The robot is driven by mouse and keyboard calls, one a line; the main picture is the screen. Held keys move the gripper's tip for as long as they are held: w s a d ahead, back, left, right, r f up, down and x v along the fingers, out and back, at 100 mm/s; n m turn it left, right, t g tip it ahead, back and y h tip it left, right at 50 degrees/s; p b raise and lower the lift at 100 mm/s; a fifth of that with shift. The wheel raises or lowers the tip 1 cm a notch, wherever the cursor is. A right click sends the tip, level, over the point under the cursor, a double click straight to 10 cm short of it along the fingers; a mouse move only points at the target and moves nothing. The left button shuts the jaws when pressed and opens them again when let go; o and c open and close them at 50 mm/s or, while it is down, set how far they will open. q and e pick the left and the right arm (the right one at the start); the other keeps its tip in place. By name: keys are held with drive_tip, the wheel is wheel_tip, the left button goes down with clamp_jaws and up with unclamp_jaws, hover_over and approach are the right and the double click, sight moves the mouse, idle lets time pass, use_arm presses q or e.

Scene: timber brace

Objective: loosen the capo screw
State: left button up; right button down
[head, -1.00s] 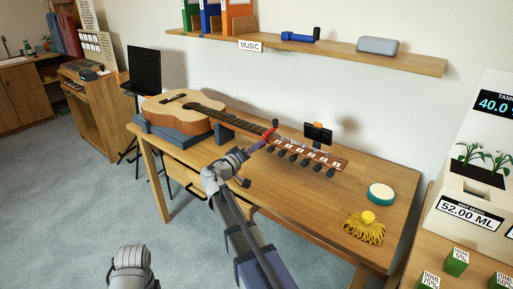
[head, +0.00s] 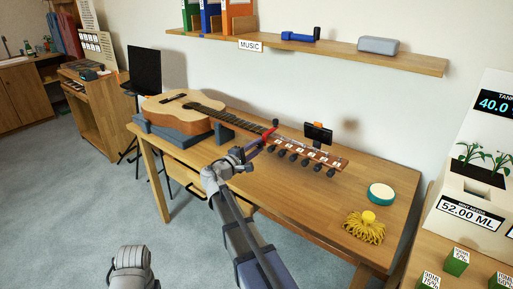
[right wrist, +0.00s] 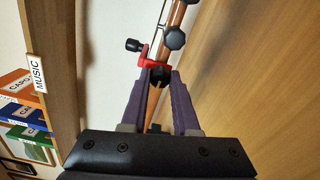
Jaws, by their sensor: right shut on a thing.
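The guitar (head: 185,110) lies on the wooden table with its neck pointing right. A red capo (head: 270,131) is clamped on the neck near the headstock, and it also shows in the right wrist view (right wrist: 147,62). My right gripper (head: 264,141) reaches the capo from the near side. In the right wrist view its purple fingers (right wrist: 158,76) are shut on a dark round knob just under the red part, which looks like the capo screw (right wrist: 158,80). The fingers partly hide the knob. A second black knob (right wrist: 133,45) sticks out left of the capo. My left gripper is not visible.
Several black tuning pegs (head: 293,154) line the headstock close by. A dark clip-on device (head: 318,133) stands behind it. A blue-grey support (head: 180,135) is under the guitar body. A teal-rimmed round item (head: 381,194) and yellow tassels (head: 364,228) lie at the table's right.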

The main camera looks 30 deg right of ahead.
drive_tip(key=n, duration=0.6)
drive_tip(key=shift+f, duration=0.1)
drive_tip(key=shift+n, duration=0.4)
idle(0.3)
drive_tip(key=c, duration=0.9)
unclamp_jaws()
drive_tip(key=v, duration=0.7)
drive_tip(key=shift+s+a, duration=0.2)
drive_tip(key=shift+a, duration=0.2)
